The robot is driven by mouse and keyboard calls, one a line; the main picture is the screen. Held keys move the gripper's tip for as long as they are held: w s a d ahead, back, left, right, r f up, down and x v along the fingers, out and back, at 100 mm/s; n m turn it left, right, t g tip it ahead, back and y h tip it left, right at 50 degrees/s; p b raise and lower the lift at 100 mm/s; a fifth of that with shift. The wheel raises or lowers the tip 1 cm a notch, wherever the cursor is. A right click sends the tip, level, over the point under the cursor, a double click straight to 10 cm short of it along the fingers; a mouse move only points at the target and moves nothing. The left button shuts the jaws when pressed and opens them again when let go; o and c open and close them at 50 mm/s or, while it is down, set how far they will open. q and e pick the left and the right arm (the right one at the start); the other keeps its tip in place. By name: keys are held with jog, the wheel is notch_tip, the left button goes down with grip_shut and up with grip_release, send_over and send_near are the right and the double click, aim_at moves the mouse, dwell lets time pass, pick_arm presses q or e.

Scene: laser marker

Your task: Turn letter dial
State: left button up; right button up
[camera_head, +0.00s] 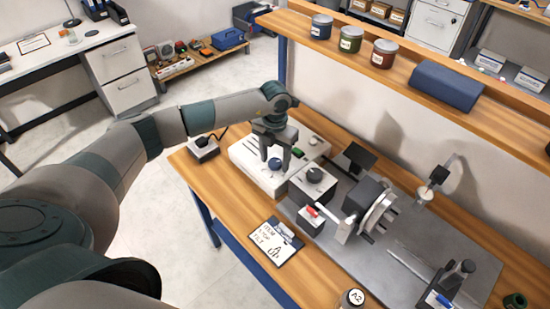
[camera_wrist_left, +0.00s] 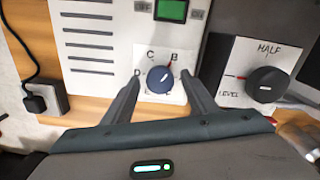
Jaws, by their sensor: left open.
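A white line marks the knob, and a red mark sits near B. In the head view the dial (camera_head: 274,163) is small and partly hidden by my gripper. My left gripper (camera_head: 275,158) points down at the white control box (camera_head: 247,160). In the wrist view its open fingers (camera_wrist_left: 161,79) stand on either side of the dial; contact cannot be told. My right gripper is not in view.
A black knob (camera_wrist_left: 265,87) labelled LEVEL and HALF sits right of the dial. A dark plug block (camera_wrist_left: 45,98) is at left. A clipboard note (camera_head: 275,242) lies at the table front. The marking machine (camera_head: 370,205) stands right.

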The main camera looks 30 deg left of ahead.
pick_arm(q)
jog(key=c, duration=1.1)
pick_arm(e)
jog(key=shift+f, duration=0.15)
